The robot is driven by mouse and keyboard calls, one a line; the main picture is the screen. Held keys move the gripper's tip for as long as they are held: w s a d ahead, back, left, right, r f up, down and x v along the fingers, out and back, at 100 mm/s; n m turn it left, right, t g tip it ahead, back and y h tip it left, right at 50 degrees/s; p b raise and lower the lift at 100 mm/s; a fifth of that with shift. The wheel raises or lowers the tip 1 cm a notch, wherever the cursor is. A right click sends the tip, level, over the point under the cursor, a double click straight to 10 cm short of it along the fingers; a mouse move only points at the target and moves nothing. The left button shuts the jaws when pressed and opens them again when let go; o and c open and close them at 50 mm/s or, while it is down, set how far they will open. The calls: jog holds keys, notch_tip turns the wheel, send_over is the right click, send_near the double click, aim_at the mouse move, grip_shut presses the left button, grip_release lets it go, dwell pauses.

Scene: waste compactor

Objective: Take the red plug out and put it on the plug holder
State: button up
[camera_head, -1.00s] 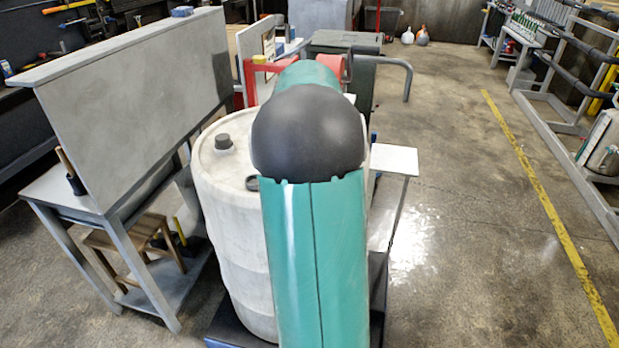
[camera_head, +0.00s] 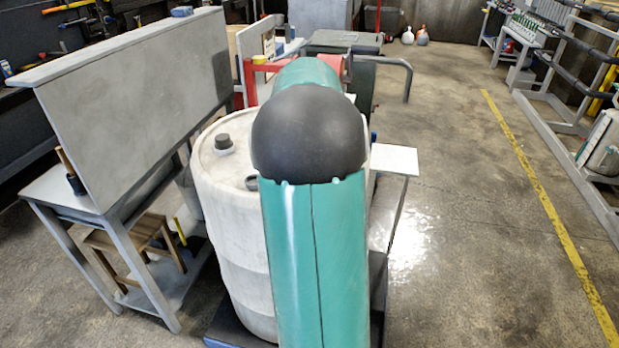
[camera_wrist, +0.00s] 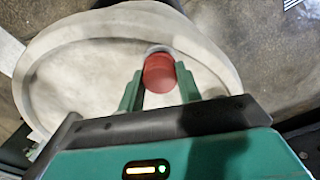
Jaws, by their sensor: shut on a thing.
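The red plug (camera_wrist: 160,74) is between the two green fingers of my gripper (camera_wrist: 160,86) in the wrist view. My gripper is shut on it. A pale ring shows at the plug's far edge, over the top of the white drum (camera_wrist: 80,75). I cannot tell whether the plug is still seated or lifted clear. In the head view the white drum (camera_head: 235,250) stands upright, partly behind my arm, which hides my gripper and the red plug. I cannot make out the plug holder in either view.
A grey table with an upright panel (camera_head: 140,90) stands left of the drum, with a wooden stool (camera_head: 130,245) beneath. A small pale shelf (camera_head: 395,160) is right of my arm. Open floor (camera_head: 470,230) lies further right, before a metal rack (camera_head: 570,130).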

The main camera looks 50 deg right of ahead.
jog(key=shift+r, duration=2.35)
jog(key=shift+c, duration=0.6)
jog(key=shift+a, duration=0.1)
